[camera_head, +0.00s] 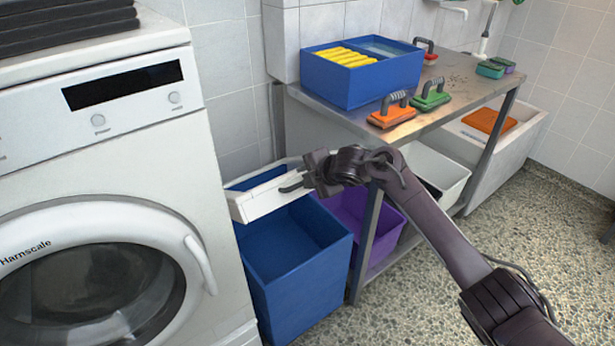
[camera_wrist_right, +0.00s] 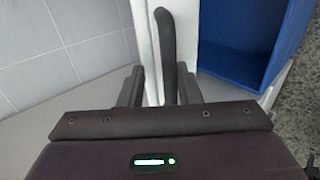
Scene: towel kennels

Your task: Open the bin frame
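The bin frame (camera_head: 262,203) is a white frame at the top of a blue bin (camera_head: 300,290), beside the washing machine; a dark handle (camera_head: 291,188) is on its front edge. My right gripper (camera_head: 307,178) is at this handle, coming from the right. In the right wrist view, the fingers of my right gripper (camera_wrist_right: 159,72) are spread apart, with the dark handle (camera_wrist_right: 167,45) and the white frame edge (camera_wrist_right: 147,50) showing between them. Whether a finger touches the handle is unclear. My left gripper is not in view.
The washing machine (camera_head: 95,150) stands close on the left. On the right, a metal table (camera_head: 445,115) holds a blue box (camera_head: 378,85) and several brushes. A purple bin (camera_head: 385,240) and a white bin (camera_head: 440,170) stand under it. The speckled floor (camera_head: 420,310) in front is free.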

